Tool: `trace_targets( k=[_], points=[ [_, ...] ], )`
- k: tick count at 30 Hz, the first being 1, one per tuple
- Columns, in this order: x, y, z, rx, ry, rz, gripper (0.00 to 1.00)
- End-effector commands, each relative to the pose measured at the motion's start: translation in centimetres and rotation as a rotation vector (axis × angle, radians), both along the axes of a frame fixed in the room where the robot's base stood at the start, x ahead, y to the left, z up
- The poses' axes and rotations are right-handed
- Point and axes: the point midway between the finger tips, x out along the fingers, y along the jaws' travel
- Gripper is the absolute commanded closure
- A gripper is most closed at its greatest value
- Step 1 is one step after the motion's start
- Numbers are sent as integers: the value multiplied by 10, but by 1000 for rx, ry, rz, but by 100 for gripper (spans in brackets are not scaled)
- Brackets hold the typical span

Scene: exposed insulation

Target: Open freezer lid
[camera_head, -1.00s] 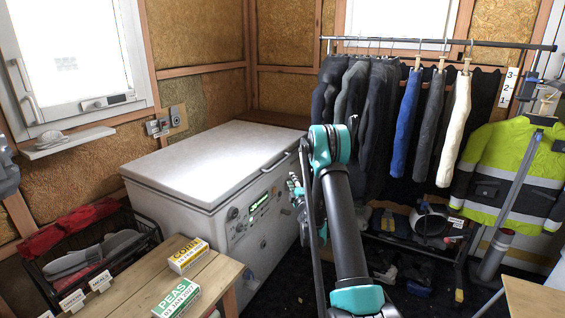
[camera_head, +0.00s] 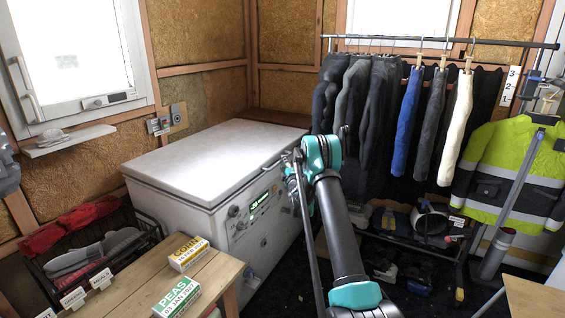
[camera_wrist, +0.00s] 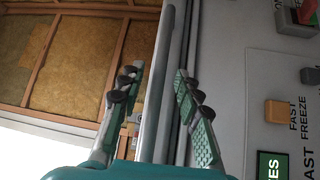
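The white chest freezer (camera_head: 262,222) stands in the middle with its grey-white lid (camera_head: 215,155) down flat. The lid's handle (camera_head: 276,163) is on its front edge, facing right. My gripper (camera_head: 291,158) is at this edge, close to the handle and partly hidden by my arm. In the wrist view, my gripper (camera_wrist: 159,72) has its two fingers apart. A long grey bar (camera_wrist: 156,110), which looks like the handle, runs between them. Clear gaps show on both sides of the bar. Whether it is touched deeper in is hidden.
A wooden table (camera_head: 135,290) with a corn box (camera_head: 188,254) and a peas box (camera_head: 176,297) stands at front left, beside a black basket (camera_head: 150,237). A clothes rack (camera_head: 440,42) stands behind my arm. Above the lid is free room.

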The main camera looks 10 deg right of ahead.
Motion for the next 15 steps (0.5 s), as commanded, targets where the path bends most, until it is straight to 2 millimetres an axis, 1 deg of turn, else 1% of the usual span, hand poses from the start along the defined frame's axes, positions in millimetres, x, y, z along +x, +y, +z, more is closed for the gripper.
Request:
trace_targets(
  k=[1,3,6,9,15],
  points=[
    [7,1,1,0,0,0,66],
    [14,2,2,1,0,0,66],
    [21,3,3,1,0,0,66],
    [24,4,3,1,0,0,66],
    [24,4,4,1,0,0,66]
  ],
)
